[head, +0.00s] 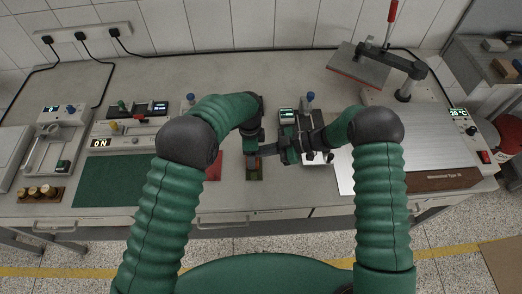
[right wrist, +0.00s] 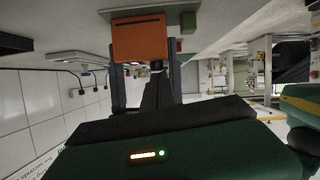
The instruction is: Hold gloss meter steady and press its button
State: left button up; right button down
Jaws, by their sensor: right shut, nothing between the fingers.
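A small orange and green block (head: 254,172), which appears to be the gloss meter, sits near the table's front edge, just right of a red patch. In the right wrist view it seems to be the orange box with a dark slot (right wrist: 142,42). My left gripper (head: 251,146) points down over it; its fingers are too small and dark to read. My right gripper (head: 266,151) reaches in from the right, shut and empty, with its tips close beside the block. Whether they touch cannot be told. The button cannot be made out.
A device with a lit display (head: 288,116) and a blue-knobbed stand (head: 311,98) are behind the right gripper. A green mat (head: 112,182) and weights (head: 40,192) lie left. A metal plate (head: 432,138) and a red-handled press (head: 392,20) stand right.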

notch_tip(320, 180, down, 2)
jog(key=shift+d, duration=0.15)
pick_arm(q)
jog(key=shift+s, duration=0.1)
pick_arm(e)
jog(key=shift+f, duration=0.1)
jog(key=shift+d+f, duration=0.1)
pick_arm(q)
jog(key=shift+f, duration=0.1)
pick_arm(e)
jog(key=r+v, duration=0.1)
jog(key=v, duration=0.9)
jog(key=shift+a, duration=0.25)
pick_arm(q)
jog(key=o, duration=1.8)
jog(key=shift+c, duration=0.2)
jog(key=shift+o, duration=0.2)
pick_arm(e)
jog(key=shift+w, duration=0.1)
jog(key=shift+f, duration=0.1)
